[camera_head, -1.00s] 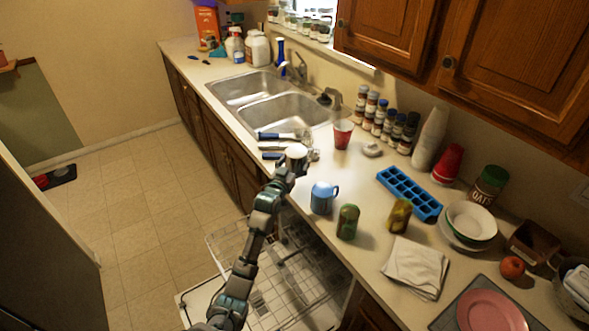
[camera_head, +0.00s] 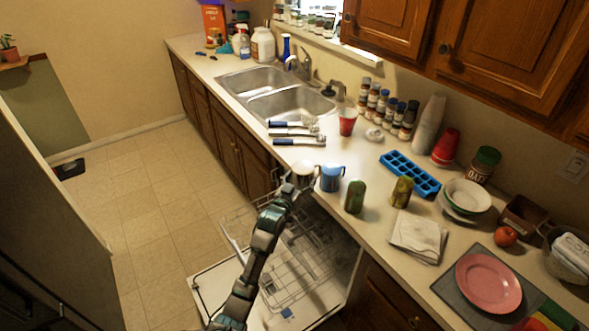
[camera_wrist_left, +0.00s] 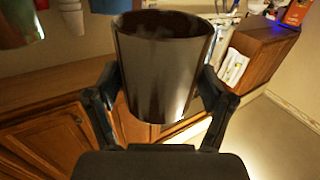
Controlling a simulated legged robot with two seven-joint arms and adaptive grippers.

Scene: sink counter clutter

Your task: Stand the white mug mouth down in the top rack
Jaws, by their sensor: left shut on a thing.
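My left gripper (camera_head: 298,186) is shut on the white mug (camera_head: 302,170) and holds it above the open dishwasher, near the counter's front edge. In the left wrist view the mug (camera_wrist_left: 163,75) is in shadow and looks dark. It sits between the two fingers, its mouth apparently up. The dishwasher's top rack (camera_head: 235,224) is pulled out below the gripper, partly hidden by my left arm. My right gripper is not in view.
A blue mug (camera_head: 331,178) stands on the counter close to the held mug's right. Blue-handled utensils (camera_head: 298,141) lie behind. The dishwasher door (camera_head: 215,287) is down, with a lower rack (camera_head: 300,270) over it.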

